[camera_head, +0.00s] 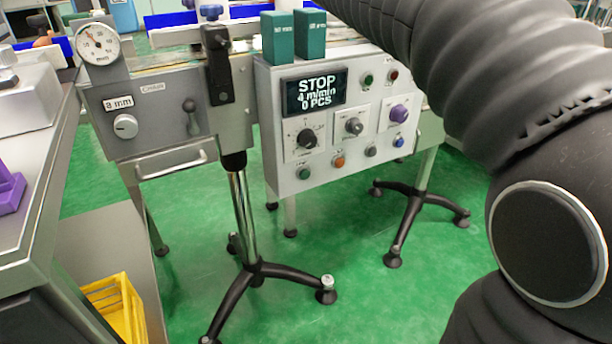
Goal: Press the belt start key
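A grey control panel (285,190) hangs at the front of the machine. Its display (313,91) reads STOP, 4 m/min, 0 PCS. The bottom row of keys holds a green key (304,174), an orange key (339,162), a grey key (371,151) and a blue key (398,142). Their labels are too small to read, so I cannot tell by text which one is the belt start key. My black arm fills the right side, in front of the panel's right; the keys stay uncovered. My gripper is out of view.
Above the keys are a black dial (307,139), a grey knob (353,126) and a purple knob (399,114). Two green blocks (278,38) stand on top. A black-footed stand (262,268) is below. A metal bench (40,170) and yellow crate (118,303) are at left.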

